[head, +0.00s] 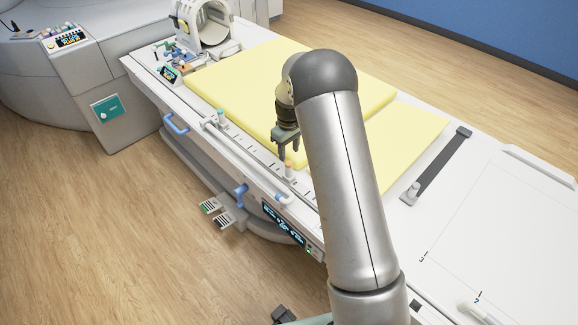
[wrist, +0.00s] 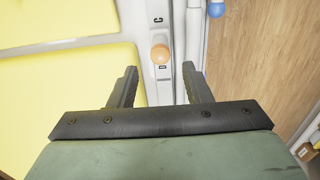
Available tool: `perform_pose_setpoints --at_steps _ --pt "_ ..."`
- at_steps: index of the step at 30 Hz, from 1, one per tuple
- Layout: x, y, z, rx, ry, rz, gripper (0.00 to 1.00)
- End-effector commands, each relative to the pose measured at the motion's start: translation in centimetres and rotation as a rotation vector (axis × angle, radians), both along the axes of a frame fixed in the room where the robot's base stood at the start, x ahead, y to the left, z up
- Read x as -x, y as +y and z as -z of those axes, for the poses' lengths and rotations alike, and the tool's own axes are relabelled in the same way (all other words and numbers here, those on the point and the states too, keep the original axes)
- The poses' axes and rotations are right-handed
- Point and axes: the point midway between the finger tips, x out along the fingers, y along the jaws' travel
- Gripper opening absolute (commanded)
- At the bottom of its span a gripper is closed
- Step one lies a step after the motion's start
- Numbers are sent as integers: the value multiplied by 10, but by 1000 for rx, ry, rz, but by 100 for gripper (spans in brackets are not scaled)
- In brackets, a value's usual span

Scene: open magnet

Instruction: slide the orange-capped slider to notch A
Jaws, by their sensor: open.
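The orange-capped slider shows as a round orange knob (wrist: 160,52) in the wrist view, on the white rail (wrist: 161,85) along the side of the table. A letter C is marked on the rail just above the knob in that view. In the head view the orange-capped slider (head: 289,170) stands just below my fingertips. My gripper (head: 288,152) is open and points down over the rail. In the wrist view its two fingers (wrist: 160,70) are apart, with the knob just beyond their tips, between their lines. Notch A cannot be made out.
Another slider with a pale teal cap (head: 221,114) stands farther up the rail. Yellow pads (head: 255,75) lie beside the rail. Blue handles (head: 175,124) stick out from the table's side. A dark track with a knob (head: 440,165) lies on the white tabletop to the right.

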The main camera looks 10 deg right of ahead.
Motion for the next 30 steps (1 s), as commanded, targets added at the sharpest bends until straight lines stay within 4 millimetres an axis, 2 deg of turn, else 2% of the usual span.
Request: perform_pose_setpoints --at_steps 6,12,17,25,26,30 --pt "1 0 47 0 4 -1 44" --pt "1 0 76 0 2 -1 44" --pt "0 0 86 0 0 0 44" --pt "0 0 88 -1 -1 0 44" --pt "0 0 88 0 0 0 42" --pt "0 0 87 0 0 0 3"
